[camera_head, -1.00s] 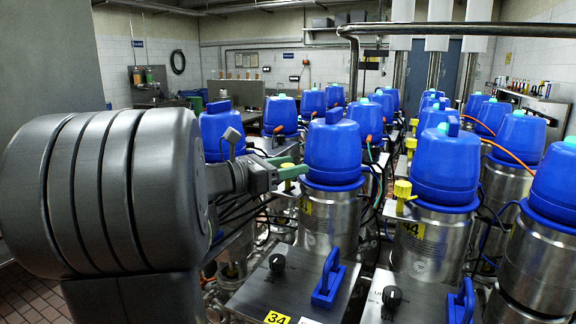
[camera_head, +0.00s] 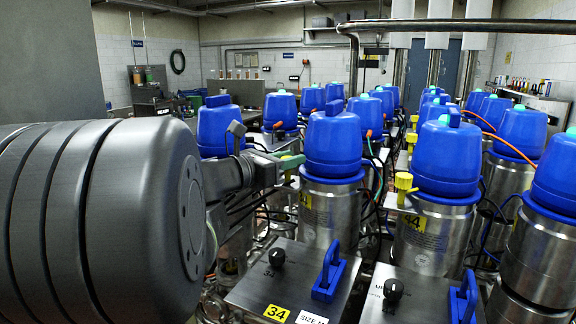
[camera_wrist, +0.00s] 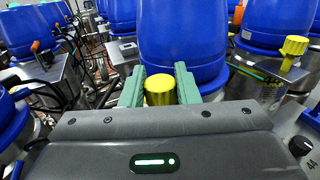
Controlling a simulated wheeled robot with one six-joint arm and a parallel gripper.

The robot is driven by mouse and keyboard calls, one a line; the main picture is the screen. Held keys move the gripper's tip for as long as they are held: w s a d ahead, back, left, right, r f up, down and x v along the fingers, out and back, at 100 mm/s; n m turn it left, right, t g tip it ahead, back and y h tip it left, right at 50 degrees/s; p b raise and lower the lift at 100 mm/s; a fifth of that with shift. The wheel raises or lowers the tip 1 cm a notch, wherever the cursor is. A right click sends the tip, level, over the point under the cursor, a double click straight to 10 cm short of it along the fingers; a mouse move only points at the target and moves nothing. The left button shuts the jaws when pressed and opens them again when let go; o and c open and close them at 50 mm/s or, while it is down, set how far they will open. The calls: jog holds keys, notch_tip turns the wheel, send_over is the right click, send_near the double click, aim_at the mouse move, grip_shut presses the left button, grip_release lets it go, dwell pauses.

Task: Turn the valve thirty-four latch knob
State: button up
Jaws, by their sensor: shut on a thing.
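The yellow latch knob (camera_wrist: 160,90) of valve thirty-four sits at the foot of a blue valve head in the wrist view. My gripper (camera_wrist: 160,86) has its two green fingers on either side of the knob and is shut on it. In the head view my gripper (camera_head: 289,164) reaches in from the left against the blue-topped steel valve (camera_head: 333,145). There the fingers and wrist mostly hide the knob. A yellow label reading 34 (camera_head: 276,313) is on the plate in front of this valve.
A neighbouring valve (camera_head: 446,160) labelled 44 stands to the right with its own yellow knob (camera_head: 403,181). A blue handle (camera_head: 328,275) and a black knob (camera_head: 277,257) stand on the front plate. Cables and more blue-topped valves crowd the space behind.

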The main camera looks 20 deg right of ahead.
jog(key=n+t+y+b, duration=0.1)
jog(key=t+b, duration=0.1)
jog(key=n+t+y+b, duration=0.1)
jog(key=n+t+b, duration=0.1)
jog(key=shift+s+f, duration=0.1)
jog(key=shift+f, duration=0.1)
jog(key=shift+r+n+t+y+b, duration=0.1)
jog(key=shift+n+t+y+b, duration=0.35)
jog(key=shift+t+b, duration=0.4)
jog(key=shift+r+n, duration=0.1)
jog(key=shift+n, duration=0.15)
jog(key=o, duration=0.9)
jog(key=shift+o, duration=0.2)
jog(key=shift+a, duration=0.1)
